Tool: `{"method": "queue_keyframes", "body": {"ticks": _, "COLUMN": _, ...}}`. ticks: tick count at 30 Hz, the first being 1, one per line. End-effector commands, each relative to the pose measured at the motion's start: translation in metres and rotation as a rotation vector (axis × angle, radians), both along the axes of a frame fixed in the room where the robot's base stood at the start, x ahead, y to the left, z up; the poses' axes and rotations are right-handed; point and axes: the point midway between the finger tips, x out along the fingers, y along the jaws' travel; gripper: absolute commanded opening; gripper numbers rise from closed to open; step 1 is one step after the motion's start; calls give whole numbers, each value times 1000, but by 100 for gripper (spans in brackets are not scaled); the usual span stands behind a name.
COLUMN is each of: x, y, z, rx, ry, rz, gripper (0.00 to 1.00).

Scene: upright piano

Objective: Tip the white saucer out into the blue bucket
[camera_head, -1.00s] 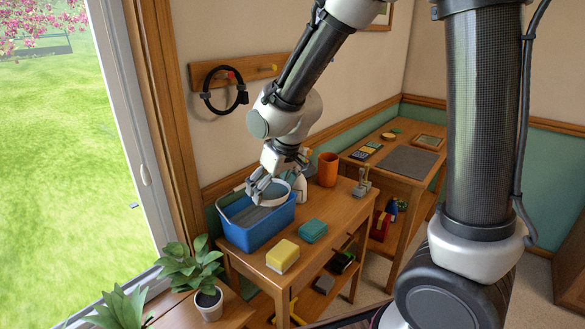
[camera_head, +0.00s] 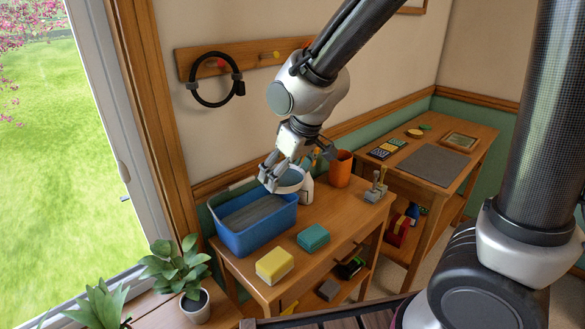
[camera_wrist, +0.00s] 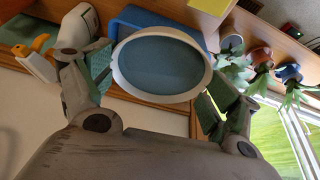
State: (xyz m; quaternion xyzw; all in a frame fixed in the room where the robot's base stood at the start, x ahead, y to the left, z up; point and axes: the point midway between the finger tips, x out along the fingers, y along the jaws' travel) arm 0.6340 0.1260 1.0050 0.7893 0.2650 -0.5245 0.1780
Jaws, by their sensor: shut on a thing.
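My gripper (camera_head: 284,168) is shut on the white saucer (camera_head: 291,181) and holds it tilted near the back right rim of the blue bucket (camera_head: 255,240). In the wrist view the saucer's white rim (camera_wrist: 121,78) sits between the two fingers, around a smooth blue-grey face. I see nothing loose on that face. The bucket stands on the left of the wooden table, with a grey surface showing inside. Its blue side also shows behind the saucer in the wrist view (camera_wrist: 150,18).
A yellow-topped sponge (camera_head: 274,266) and a teal block (camera_head: 313,237) lie in front of the bucket. A white spray bottle (camera_head: 307,188) and an orange cup (camera_head: 340,168) stand to the right. A potted plant (camera_head: 178,270) stands at the front left.

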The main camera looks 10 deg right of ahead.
Motion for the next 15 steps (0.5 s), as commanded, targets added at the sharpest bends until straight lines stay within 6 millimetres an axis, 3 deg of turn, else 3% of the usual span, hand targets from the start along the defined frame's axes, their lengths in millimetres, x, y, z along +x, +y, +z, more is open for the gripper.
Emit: {"method": "queue_keyframes", "body": {"ticks": 15, "x": 18, "y": 15, "z": -30, "rx": -2, "ry": 3, "rz": -1, "gripper": 64}}
